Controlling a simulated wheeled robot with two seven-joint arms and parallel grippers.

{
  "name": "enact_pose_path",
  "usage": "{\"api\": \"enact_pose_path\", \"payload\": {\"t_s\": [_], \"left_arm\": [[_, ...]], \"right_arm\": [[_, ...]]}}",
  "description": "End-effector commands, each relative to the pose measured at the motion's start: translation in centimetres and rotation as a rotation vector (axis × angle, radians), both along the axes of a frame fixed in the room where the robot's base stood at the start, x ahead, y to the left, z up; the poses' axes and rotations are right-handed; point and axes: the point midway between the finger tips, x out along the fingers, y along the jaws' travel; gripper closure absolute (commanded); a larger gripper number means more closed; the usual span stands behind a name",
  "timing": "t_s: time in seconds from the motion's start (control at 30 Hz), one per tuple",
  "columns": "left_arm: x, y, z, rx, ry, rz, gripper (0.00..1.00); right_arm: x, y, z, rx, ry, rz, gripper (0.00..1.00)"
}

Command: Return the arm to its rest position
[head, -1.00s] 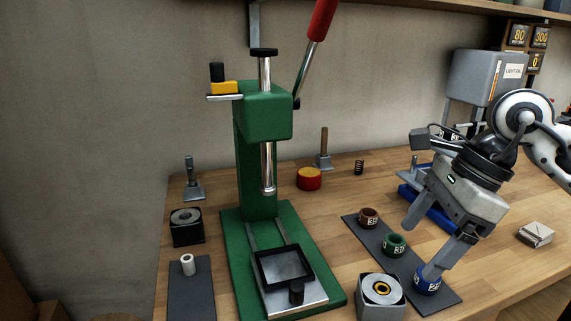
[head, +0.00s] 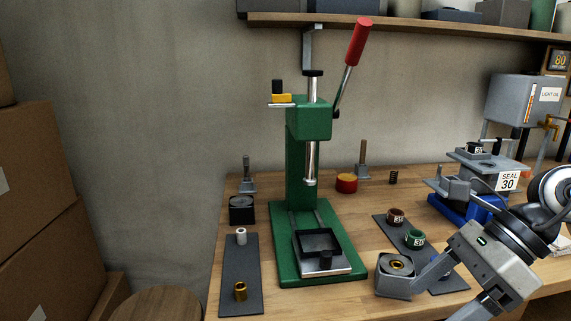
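My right arm comes in from the lower right. My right gripper (head: 437,303) is open, with its two fingers apart and pointing down-left, and nothing shows between them. It is near the front end of the dark mat (head: 385,223) with the ring-shaped parts. One finger is in front of that mat and hides most of the blue ring. The brown ring (head: 396,215) and green ring (head: 414,238) stand clear of the gripper. My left gripper is not in view.
A green press (head: 307,180) with a red-handled lever (head: 359,42) stands mid-bench. A dark mat (head: 240,270) lies at left.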

Motion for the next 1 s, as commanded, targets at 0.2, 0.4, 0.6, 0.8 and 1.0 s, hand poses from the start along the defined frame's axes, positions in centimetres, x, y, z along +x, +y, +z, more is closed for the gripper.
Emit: {"api": "enact_pose_path", "payload": {"t_s": [0.2,0.4,0.6,0.8,1.0], "left_arm": [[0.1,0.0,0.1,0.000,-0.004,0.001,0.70],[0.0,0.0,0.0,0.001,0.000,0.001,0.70],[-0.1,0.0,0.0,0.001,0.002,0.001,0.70],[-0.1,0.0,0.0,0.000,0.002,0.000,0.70],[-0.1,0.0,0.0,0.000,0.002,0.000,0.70]], "right_arm": [[-1.4,7.3,-0.2,0.429,0.204,-0.044,0.17],[-0.7,12.1,1.7,1.044,0.631,-0.308,0.17],[4.2,8.8,-5.4,1.694,1.371,-1.023,0.17],[1.0,6.1,-19.3,-1.799,-1.836,1.664,0.17],[-5.0,6.5,-27.0,-1.329,-1.606,1.597,0.17]]}}
